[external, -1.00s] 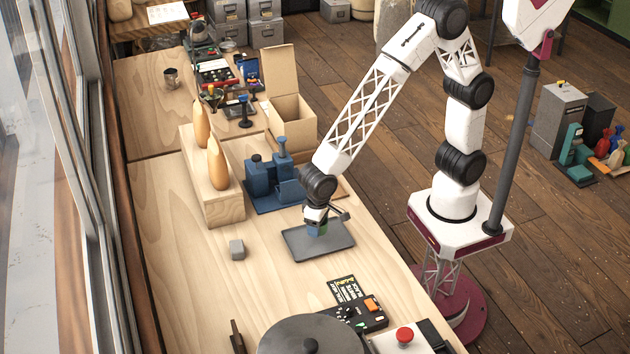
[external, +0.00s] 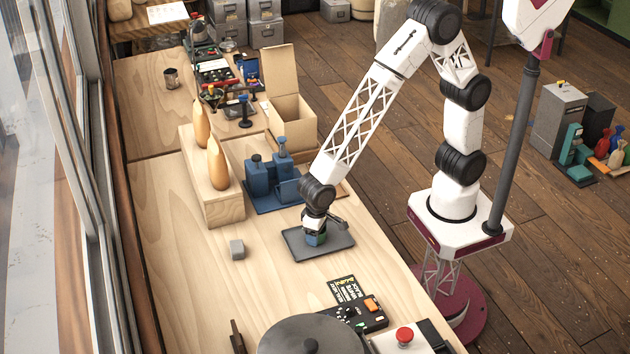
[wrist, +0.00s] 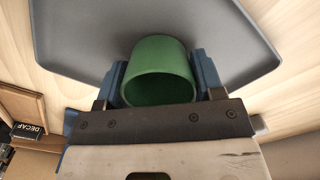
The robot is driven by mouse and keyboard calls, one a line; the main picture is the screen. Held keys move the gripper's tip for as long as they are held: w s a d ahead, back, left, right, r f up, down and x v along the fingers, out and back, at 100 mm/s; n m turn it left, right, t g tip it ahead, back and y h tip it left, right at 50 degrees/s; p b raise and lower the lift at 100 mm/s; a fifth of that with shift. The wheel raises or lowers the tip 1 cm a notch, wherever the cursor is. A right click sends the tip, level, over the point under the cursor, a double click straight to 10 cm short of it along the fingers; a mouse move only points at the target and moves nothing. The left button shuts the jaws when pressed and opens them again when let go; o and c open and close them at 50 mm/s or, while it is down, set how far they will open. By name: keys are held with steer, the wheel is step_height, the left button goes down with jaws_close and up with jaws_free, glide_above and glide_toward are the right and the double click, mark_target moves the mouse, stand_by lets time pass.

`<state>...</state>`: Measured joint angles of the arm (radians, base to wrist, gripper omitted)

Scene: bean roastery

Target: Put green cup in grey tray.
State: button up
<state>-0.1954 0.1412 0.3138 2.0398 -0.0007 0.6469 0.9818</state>
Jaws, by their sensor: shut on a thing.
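The green cup (wrist: 157,72) is between the two blue fingers of my gripper (wrist: 158,80) in the wrist view, with its open mouth toward the camera. The grey tray (external: 335,243) is a flat dark plate with a low rim, lying on the wooden table. It also shows behind the cup in the wrist view (wrist: 80,40). The cup is over the tray, low down; I cannot tell whether it touches the tray floor.
A blue stand with canisters (external: 260,180) is just behind the tray, and an open cardboard box (external: 290,115) is farther back. A black control box (external: 360,313) and a dark round lid (external: 310,338) are in front.

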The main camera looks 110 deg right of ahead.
steer(key=shift+f, duration=0.15)
steer(key=o, duration=1)
steer(key=shift+c, duration=0.2)
step_height(320, 180, up, 12)
stand_by(1.0)
